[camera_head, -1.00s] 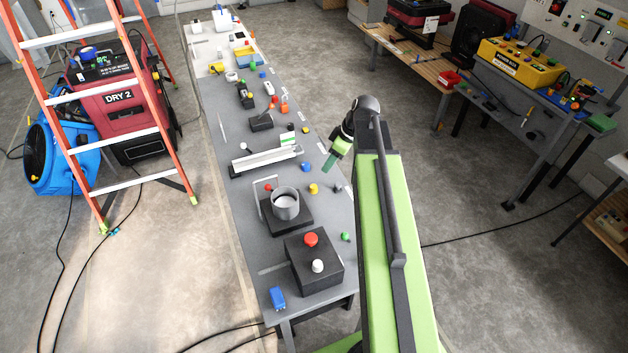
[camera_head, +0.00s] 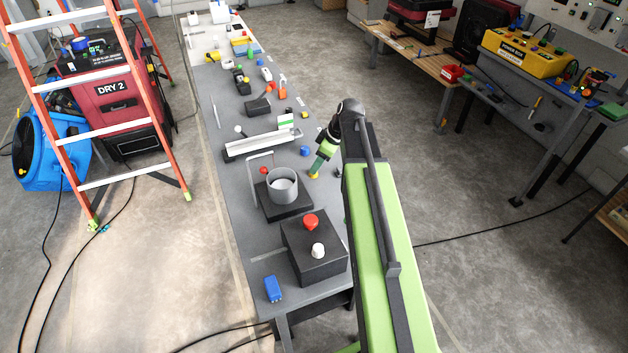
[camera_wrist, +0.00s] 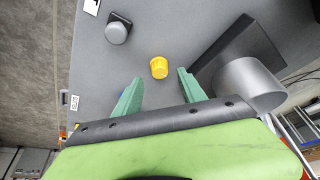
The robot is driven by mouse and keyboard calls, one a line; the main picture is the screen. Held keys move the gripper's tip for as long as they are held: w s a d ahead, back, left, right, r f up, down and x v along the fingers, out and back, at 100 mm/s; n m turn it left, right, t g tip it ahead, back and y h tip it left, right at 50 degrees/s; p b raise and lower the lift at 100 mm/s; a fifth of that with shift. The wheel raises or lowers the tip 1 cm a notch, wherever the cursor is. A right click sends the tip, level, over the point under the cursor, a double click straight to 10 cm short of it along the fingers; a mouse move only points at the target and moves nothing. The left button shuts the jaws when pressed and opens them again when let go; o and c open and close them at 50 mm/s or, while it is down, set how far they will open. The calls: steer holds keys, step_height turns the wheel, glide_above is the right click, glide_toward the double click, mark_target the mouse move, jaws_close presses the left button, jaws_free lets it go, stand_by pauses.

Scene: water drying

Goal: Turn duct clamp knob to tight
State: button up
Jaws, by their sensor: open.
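A grey open cylinder (camera_head: 283,185), like a duct collar, stands on a black base with a thin bent bar and a small red knob (camera_head: 263,170) beside it. The cylinder also shows at the right of the wrist view (camera_wrist: 250,84). A small yellow knob (camera_wrist: 159,68) sits on the grey bench top, apart from the cylinder. My gripper (camera_wrist: 160,76) is open, with its green fingers on either side of the yellow knob in the picture; contact cannot be told. In the head view my gripper (camera_head: 319,166) points down at the yellow knob (camera_head: 313,176). No label tells which knob is the clamp's.
A grey knob (camera_wrist: 118,28) on a dark mount lies at upper left in the wrist view. A black box (camera_head: 315,255) with red and white knobs stands nearer on the bench. A blue block (camera_head: 273,289) lies at its near end. A long rail (camera_head: 262,145) lies farther along.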

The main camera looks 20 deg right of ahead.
steer(key=b+x, duration=0.2)
steer(key=x, duration=0.1)
steer(key=shift+w+f, duration=0.1)
steer(key=shift+f, duration=0.25)
steer(key=shift+a, duration=0.1)
steer(key=shift+r, duration=0.1)
steer(key=shift+c, duration=0.5)
jaws_close()
